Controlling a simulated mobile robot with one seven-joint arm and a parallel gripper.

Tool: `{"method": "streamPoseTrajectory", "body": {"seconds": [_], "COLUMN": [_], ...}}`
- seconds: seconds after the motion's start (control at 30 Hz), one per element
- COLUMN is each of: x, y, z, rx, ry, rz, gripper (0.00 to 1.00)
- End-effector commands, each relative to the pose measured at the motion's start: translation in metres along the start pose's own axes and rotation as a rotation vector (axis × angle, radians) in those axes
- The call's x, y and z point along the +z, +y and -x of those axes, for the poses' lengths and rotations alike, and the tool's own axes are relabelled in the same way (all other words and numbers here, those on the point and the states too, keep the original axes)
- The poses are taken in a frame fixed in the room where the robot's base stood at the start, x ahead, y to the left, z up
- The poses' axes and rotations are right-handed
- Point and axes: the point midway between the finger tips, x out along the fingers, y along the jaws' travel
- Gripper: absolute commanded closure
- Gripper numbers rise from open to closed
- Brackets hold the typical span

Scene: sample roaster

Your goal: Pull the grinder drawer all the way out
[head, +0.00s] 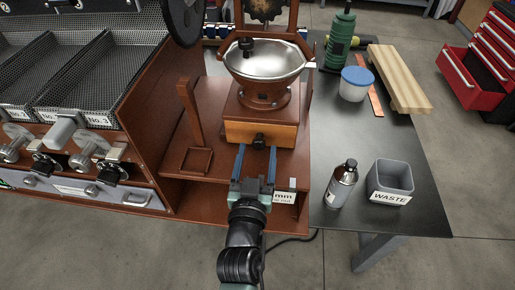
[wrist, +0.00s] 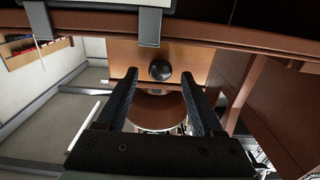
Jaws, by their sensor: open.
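The grinder has a steel bowl (head: 266,59) on a red-brown body. Below is its light-wood drawer (head: 238,132), which looks closed from above. The drawer front (wrist: 194,57) fills the upper middle of the wrist view. A round black knob (head: 259,138) sits at the middle of that front; it also shows in the wrist view (wrist: 160,70). My gripper (head: 255,150) is open and empty, facing the drawer. In the wrist view its fingertips (wrist: 159,73) flank the knob on either side, with a gap on both sides. I cannot tell how deep the knob lies between them.
A wooden stand (head: 190,125) is left of the grinder, on the red-brown shelf. The roaster trays (head: 78,85) are further left. A dark bottle (head: 342,184) and a grey waste bin (head: 391,181) stand on the right table. Floor in front is clear.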

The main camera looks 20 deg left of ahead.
Motion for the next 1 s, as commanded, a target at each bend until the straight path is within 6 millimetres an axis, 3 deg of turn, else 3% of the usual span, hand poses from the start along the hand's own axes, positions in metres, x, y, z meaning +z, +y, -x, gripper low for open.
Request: {"method": "streamPoseTrajectory", "body": {"seconds": [0.17, 0.47, 0.83, 1.0], "x": [-0.0005, -0.0001, -0.0001, -0.0001], "y": [0.0, 0.0, -0.0001, 0.0], "z": [-0.0101, -0.011, -0.0107, -0.0107], "rx": [0.0, 0.0, 0.0, 0.0], "ry": [0.0, 0.0, 0.0, 0.0], "rz": [0.0, 0.0, 0.0, 0.0], "gripper": [0.31, 0.33, 1.0, 1.0]}}
